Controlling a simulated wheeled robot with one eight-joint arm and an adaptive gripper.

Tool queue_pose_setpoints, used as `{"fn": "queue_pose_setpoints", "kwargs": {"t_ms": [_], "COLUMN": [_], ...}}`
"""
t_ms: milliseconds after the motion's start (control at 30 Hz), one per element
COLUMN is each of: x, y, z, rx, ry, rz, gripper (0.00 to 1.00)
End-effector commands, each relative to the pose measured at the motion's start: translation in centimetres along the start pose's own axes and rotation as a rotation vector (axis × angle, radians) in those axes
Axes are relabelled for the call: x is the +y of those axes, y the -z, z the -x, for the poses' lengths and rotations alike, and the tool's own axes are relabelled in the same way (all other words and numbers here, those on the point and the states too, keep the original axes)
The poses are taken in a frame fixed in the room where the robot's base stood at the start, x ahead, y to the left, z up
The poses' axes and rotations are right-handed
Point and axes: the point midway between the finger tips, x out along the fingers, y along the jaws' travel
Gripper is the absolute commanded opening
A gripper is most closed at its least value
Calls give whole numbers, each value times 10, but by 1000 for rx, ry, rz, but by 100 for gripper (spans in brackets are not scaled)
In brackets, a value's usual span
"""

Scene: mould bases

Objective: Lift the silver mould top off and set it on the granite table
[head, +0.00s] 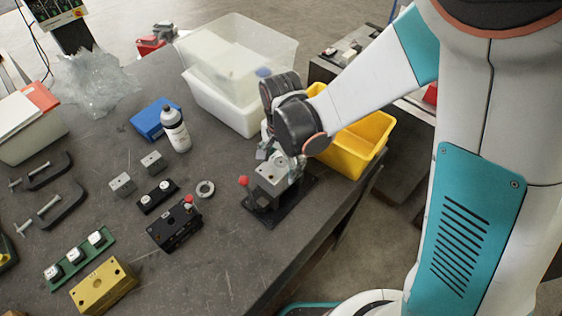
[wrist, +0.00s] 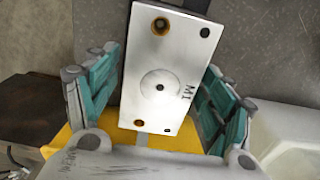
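The silver mould top (wrist: 160,65) fills the middle of the wrist view. It is a pale metal block with a round centre recess, corner holes and an "M1" mark. The block hides the inner finger faces, so contact cannot be told.
A red-knobbed lever (head: 243,181) stands left of the base. A yellow bin (head: 358,145) is close behind right, and white bins (head: 225,105) stand behind. A black block (head: 174,228), a metal ring (head: 205,189) and a bottle (head: 175,130) lie left.

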Motion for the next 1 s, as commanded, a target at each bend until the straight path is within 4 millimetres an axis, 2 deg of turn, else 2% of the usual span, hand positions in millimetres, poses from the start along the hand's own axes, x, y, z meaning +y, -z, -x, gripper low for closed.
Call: {"fn": "queue_pose_setpoints", "kwargs": {"t_ms": [33,267,1000], "x": [0,0,0], "y": [0,0,0], "z": [0,0,19], "rx": [0,0,0], "ry": [0,0,0], "rz": [0,0,0], "gripper": [54,3,2]}}
